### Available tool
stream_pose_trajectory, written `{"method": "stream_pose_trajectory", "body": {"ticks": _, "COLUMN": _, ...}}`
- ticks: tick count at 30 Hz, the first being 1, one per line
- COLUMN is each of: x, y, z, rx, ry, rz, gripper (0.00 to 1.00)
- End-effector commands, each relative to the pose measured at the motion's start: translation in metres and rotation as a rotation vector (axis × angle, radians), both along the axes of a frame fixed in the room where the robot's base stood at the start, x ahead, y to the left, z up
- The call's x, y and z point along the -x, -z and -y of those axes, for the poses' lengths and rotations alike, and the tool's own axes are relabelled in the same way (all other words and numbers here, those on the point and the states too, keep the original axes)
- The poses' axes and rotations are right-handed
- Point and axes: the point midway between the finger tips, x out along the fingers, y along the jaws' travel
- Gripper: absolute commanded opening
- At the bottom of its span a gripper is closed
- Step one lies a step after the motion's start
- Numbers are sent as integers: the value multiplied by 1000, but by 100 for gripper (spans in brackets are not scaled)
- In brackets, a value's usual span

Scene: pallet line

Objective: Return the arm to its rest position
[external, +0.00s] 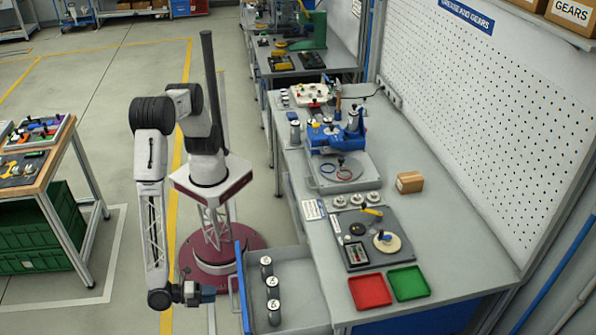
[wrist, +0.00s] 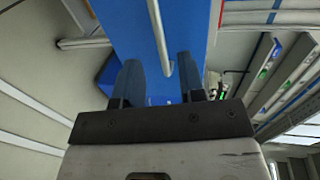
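My arm stands on a pedestal with a round maroon base and hangs down on its left side. My gripper (external: 210,293) is low, just left of the open drawer's blue front (external: 243,285) and its pale handle (external: 233,297), with a small gap seeming to lie between them. In the wrist view my gripper (wrist: 158,78) has its two dark blue fingers spread apart with nothing held between them. The blue panel (wrist: 133,22) and a pale bar handle (wrist: 158,28) show beyond the fingers. Whether a finger touches the handle cannot be told.
The pulled-out drawer (external: 300,290) holds several metal cylinders (external: 273,285). The workbench (external: 440,240) carries a red tray (external: 369,291), a green tray (external: 408,284), a blue machine (external: 335,138) and a small box (external: 409,182). A cart with green crates (external: 40,220) stands left; floor between is free.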

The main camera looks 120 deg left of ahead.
Motion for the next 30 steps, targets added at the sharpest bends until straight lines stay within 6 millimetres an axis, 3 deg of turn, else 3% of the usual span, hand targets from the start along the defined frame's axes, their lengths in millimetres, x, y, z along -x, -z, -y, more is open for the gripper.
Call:
{"method": "stream_pose_trajectory", "body": {"ticks": 5, "x": -6, "y": -12, "z": -10, "rx": 11, "ry": -22, "rz": -13, "gripper": 37}}
{"method": "stream_pose_trajectory", "body": {"ticks": 11, "x": -20, "y": -48, "z": -39, "rx": 45, "ry": -87, "rz": -55, "gripper": 37}}
{"method": "stream_pose_trajectory", "body": {"ticks": 21, "x": -42, "y": -133, "z": -120, "rx": 153, "ry": -236, "rz": -163, "gripper": 37}}
{"method": "stream_pose_trajectory", "body": {"ticks": 30, "x": -45, "y": -202, "z": -195, "rx": 273, "ry": -345, "rz": -252, "gripper": 37}}
